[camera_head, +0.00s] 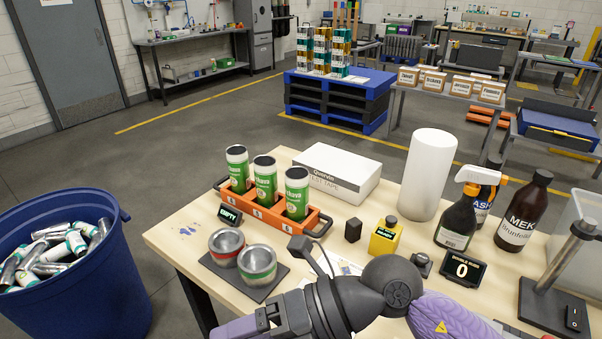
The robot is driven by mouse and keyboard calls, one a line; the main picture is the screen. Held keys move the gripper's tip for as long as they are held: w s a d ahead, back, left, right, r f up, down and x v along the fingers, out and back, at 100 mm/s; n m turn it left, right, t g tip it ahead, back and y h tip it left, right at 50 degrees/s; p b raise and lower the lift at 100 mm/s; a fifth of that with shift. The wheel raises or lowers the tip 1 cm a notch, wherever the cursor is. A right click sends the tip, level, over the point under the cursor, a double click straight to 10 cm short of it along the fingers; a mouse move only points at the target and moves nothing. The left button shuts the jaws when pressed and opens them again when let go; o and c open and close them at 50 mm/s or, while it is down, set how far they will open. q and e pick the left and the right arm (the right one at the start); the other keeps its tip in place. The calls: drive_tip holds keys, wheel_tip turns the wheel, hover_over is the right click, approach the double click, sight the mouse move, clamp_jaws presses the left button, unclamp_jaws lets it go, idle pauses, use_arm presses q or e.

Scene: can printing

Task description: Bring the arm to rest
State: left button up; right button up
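One of my arms, purple and dark grey, reaches in from the lower right across the table's front edge, with its dark joint above the tabletop. I take it to be my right arm. No gripper fingers can be made out on it, and its far end runs to the bottom edge of the view. My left arm and gripper do not show. An orange carrier (250,212) holds three green-and-white cans (266,184) upright.
The wooden table (178,239) also holds a white box (336,171), a white roll (427,175), a yellow bottle (385,237), a spray bottle (457,222), a brown bottle (523,212) and a "0" display (463,269). A blue bin (85,290) of cans stands left.

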wheel_tip(320, 180, up, 9)
drive_tip(key=w+m+t+y, duration=0.2)
drive_tip(key=m+t+y, duration=0.5)
drive_tip(key=y, duration=0.1)
drive_tip(key=w+d+m+t+h, duration=0.5)
drive_tip(key=d+m+t, duration=0.1)
drive_tip(key=m+t, duration=0.7)
drive_tip(key=w+d+f+m+h, duration=0.3)
drive_tip(key=d+f+m+h, duration=0.75)
drive_tip(key=m+h, duration=0.4)
drive_tip(key=s+d+f+m+g+h, duration=0.2)
drive_tip(key=s+d+f+m+g, duration=0.15)
drive_tip(key=s+f+g, duration=1.35)
drive_tip(key=s+f+t, duration=0.1)
drive_tip(key=s+f, duration=0.1)
drive_tip(key=f, duration=0.6)
drive_tip(key=s+f, duration=0.2)
drive_tip(key=f, duration=0.7)
drive_tip(key=s+d+f+n+g+b, duration=0.1)
drive_tip(key=s+d+f, duration=0.2)
drive_tip(key=s+f, duration=1)
drive_tip(key=shift+d+b, duration=0.3)
drive_tip(key=shift+d, duration=0.05)
drive_tip(key=shift+h, duration=0.25)
